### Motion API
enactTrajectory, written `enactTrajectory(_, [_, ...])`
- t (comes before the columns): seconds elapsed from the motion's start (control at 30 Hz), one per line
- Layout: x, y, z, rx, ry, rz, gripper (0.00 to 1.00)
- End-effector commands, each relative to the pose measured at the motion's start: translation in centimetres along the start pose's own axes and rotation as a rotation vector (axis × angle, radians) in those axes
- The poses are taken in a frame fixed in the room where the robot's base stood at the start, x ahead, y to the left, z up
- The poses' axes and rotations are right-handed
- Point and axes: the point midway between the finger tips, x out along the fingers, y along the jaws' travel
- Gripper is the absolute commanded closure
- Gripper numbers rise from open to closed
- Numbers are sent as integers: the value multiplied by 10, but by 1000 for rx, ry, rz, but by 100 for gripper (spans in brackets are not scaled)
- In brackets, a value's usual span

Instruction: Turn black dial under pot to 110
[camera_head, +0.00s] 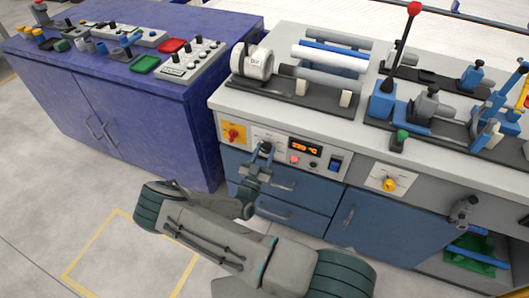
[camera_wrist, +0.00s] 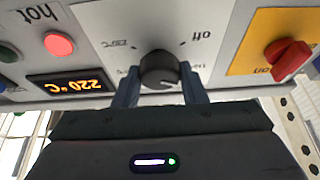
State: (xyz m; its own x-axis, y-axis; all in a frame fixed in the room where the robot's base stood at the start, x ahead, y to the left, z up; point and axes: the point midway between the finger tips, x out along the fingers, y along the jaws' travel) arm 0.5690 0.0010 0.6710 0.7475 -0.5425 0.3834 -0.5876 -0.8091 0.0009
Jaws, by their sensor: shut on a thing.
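The black dial (camera_wrist: 160,70) sits on the white front panel, with printed scale marks around it and "off" to its upper right in the upside-down wrist view. My gripper (camera_wrist: 161,88) is shut on the dial, one finger on each side. A pale line shows on the dial's lower face; its exact reading cannot be told. In the head view my gripper (camera_head: 264,152) reaches the panel and mostly hides the dial. A white round unit (camera_head: 252,64) stands on the bench above the dial.
A red switch on a yellow plate (camera_wrist: 288,58) is beside the dial, and a red button (camera_wrist: 58,44) is near the display. A blue switch (camera_head: 335,164) is farther right. Drawers (camera_head: 290,213) lie below the panel.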

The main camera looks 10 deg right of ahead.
Motion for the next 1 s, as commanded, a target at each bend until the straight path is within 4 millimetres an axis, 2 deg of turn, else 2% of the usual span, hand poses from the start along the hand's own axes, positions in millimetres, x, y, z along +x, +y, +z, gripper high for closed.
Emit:
enactTrajectory(0.23, [-1,0,2,-1,-5,0,85])
enactTrajectory(0.27, [-1,1,2,-1,-5,0,60])
enactTrajectory(0.33, [-1,1,2,-1,-4,0,41])
enactTrajectory(0.6, [-1,0,1,0,-2,0,41])
enactTrajectory(0.73, [-8,0,1,1,-2,-1,41])
enactTrajectory(0.87, [-29,0,2,0,-3,-3,41])
enactTrajectory(1.0, [-62,0,2,0,-3,-4,41])
